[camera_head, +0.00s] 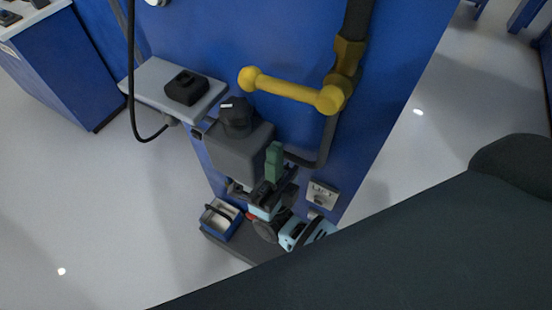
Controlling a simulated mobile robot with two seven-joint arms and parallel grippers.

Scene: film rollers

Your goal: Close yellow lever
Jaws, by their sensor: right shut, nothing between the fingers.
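The yellow lever (290,89) is a bar with a round knob at its left end. It sticks out to the left, sloping slightly, from a yellow valve fitting (346,66) on a dark pipe in front of the blue panel. My right gripper (275,153) is below the lever in the picture, with its green fingers together, pointing up and empty. A visible gap separates the fingertips from the lever in the picture; depth is hard to judge. My left gripper is out of view.
A grey box with a black knob (236,118) is just left of my right gripper. A pale shelf (150,84) holds a black block (186,88). A small blue bin (221,219) is low down. The blue panel (205,35) stands behind the lever.

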